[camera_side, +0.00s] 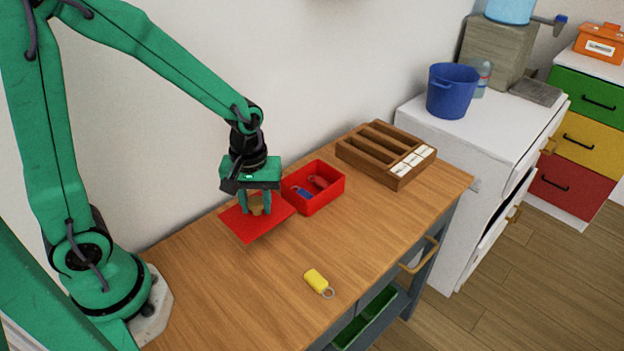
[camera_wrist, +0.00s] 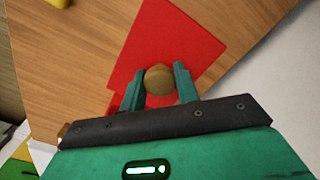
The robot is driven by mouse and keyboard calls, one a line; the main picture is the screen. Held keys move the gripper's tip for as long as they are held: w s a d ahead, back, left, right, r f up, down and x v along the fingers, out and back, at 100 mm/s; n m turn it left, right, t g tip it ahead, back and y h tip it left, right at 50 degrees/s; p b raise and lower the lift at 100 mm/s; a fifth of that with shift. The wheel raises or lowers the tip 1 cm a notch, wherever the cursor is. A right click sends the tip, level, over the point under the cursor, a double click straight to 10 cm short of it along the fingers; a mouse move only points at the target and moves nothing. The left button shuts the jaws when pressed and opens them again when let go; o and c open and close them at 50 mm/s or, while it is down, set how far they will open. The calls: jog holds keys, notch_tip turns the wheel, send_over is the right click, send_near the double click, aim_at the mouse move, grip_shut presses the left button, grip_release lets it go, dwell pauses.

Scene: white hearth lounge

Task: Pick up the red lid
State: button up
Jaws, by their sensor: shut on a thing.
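The red lid (camera_side: 262,222) is a flat red panel with a round wooden knob (camera_wrist: 159,80). In the side view it is left of the open red box (camera_side: 314,187) and looks slightly tilted; I cannot tell whether it is clear of the table. In the wrist view the lid (camera_wrist: 172,38) spreads out beyond the knob. My gripper (camera_side: 256,208) is above the lid with its two green fingers shut on the knob; they also show in the wrist view (camera_wrist: 158,88). Inside the red box lie a blue-tagged item (camera_side: 303,192) and a red one (camera_side: 318,182).
A wooden compartment tray (camera_side: 357,159) stands at the back right of the table. A yellow key tag (camera_side: 316,280) with a ring lies near the front edge. A blue bucket (camera_side: 453,92) stands on the white cabinet (camera_side: 424,121). The table's middle is clear.

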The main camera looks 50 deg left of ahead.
jog(key=s+d+r, duration=0.4)
jog(key=d+r, duration=0.1)
jog(key=d, duration=0.2)
jog(key=shift+s+d, duration=0.25)
jog(key=shift+d, duration=0.05)
jog(key=shift+w+r, duration=0.15)
dwell(0.4)
jog(key=w+a, duration=0.4)
jog(key=w, duration=0.6)
jog(key=w+a, duration=0.4)
jog(key=w, duration=0.7)
jog(key=shift+w+a+r, duration=0.3)
jog(key=shift+a, duration=0.1)
jog(key=shift+f, duration=0.2)
jog(key=shift+f, duration=2.7)
jog(key=shift+f, duration=0.5)
